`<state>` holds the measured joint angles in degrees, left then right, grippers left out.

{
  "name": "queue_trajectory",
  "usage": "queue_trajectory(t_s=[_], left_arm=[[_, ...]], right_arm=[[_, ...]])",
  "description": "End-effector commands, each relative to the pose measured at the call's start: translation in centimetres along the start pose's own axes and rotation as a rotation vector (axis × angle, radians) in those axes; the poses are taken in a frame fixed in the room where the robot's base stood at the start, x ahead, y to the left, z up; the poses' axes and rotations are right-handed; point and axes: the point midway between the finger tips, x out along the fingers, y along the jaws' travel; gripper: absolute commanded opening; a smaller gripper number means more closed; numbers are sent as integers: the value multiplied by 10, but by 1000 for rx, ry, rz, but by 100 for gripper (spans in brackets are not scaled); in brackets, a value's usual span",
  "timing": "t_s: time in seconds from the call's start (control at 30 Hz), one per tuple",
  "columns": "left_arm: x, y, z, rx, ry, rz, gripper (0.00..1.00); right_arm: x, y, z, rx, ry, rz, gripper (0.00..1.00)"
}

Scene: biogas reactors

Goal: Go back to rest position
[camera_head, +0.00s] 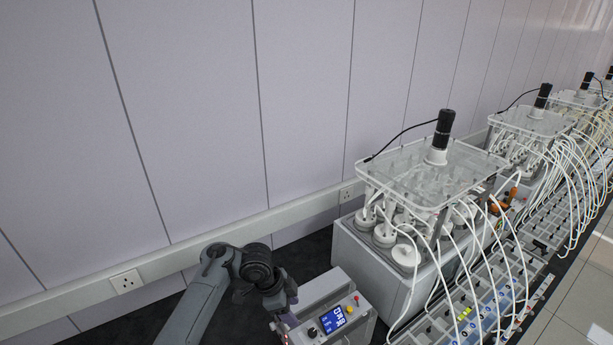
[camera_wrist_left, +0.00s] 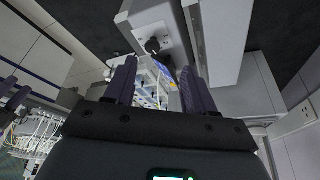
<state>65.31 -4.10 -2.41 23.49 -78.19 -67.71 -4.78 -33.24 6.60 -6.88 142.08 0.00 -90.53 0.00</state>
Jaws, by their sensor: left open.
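My left arm comes in from the bottom left of the head view. Its left gripper (camera_head: 286,318) is low in the picture, at the left side of a grey control box (camera_head: 358,322) with a blue display, a black knob and small buttons. In the left wrist view the two dark fingers (camera_wrist_left: 159,84) are apart, with nothing held between them. The control box (camera_wrist_left: 160,22) with its black knob shows beyond the fingertips there. Whether the gripper touches the box cannot be told.
A reactor unit (camera_head: 424,176) with a clear top plate, a black motor and white tubes stands right of the control box. Similar units recede to the right. A tube rack (camera_head: 541,235) runs along the front. A panelled wall (camera_head: 190,110) closes the back.

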Motion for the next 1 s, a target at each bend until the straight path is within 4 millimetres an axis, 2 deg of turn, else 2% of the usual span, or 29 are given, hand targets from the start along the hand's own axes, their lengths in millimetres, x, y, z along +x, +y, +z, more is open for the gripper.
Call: queue_trajectory(t_s=[0.23, 0.37, 0.47, 0.57, 0.73, 0.87, 1.0], left_arm=[[40, 4, 55, -222, -67, -128, 55], [55, 25, 91, -376, -109, -211, 55], [59, 50, 115, -491, -135, -270, 55], [56, 83, 135, -603, -154, -323, 55], [36, 153, 160, -790, -170, -398, 55], [8, 213, 169, -930, -165, -441, 55], [-28, 273, 170, -1064, -146, -465, 55]], right_arm=[[-20, 1, -6, -1, 0, 1, 43], [-31, 1, -10, -2, 0, 2, 43], [-39, 2, -12, -4, 0, 3, 43], [-47, 3, -15, -6, 0, 5, 43], [-61, 4, -19, -8, 0, 6, 43], [-71, 4, -22, -8, 0, 6, 43], [-80, 4, -25, -7, -1, 6, 43]])
